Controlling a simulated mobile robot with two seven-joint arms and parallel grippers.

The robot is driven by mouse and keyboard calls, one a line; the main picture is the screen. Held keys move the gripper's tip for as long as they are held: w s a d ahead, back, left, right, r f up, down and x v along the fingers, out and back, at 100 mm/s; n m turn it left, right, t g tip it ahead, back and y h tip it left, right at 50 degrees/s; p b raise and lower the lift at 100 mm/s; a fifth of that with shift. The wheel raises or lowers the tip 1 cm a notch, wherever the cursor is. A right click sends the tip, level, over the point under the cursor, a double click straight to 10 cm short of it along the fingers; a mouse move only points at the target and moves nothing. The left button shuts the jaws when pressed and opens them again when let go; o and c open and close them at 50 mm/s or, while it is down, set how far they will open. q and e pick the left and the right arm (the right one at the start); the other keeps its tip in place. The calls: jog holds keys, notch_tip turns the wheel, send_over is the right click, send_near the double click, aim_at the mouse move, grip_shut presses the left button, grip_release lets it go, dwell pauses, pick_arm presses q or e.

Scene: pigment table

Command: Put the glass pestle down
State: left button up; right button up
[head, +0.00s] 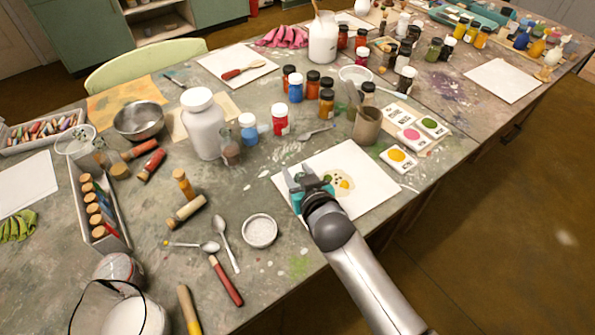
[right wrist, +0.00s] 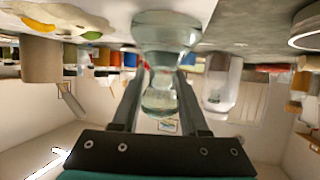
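The glass pestle (right wrist: 165,32) is a clear, waisted piece with a wide end and a rounded knob. In the right wrist view, which is upside down, the fingers of my right gripper (right wrist: 162,80) close on both sides of its knob. The wide end points toward the work surface; I cannot tell whether it touches. In the head view my right gripper (head: 308,181) is low over the left part of a white sheet (head: 360,207) with yellow and green pigment (head: 342,184). The pestle is mostly hidden by the gripper there. My left gripper is out of view.
A brown cup with tools (head: 367,126) stands behind the sheet. Pigment cards (head: 398,158) lie to its right, and a small white dish (head: 260,231) to its left. Jars and a big white bottle (head: 203,130) stand farther back. The table's front edge is close.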

jog(key=o, duration=0.4)
jog(key=shift+r, duration=0.1)
jog(key=shift+s+r, duration=0.1)
jog(key=shift+r, duration=0.05)
jog(key=p+v, duration=0.3)
jog(key=v, duration=0.8)
jog(key=shift+s+d+r+p, duration=0.15)
jog(key=shift+s+r+p, duration=0.05)
jog(key=shift+s+p, duration=0.1)
jog(key=shift+d, duration=0.1)
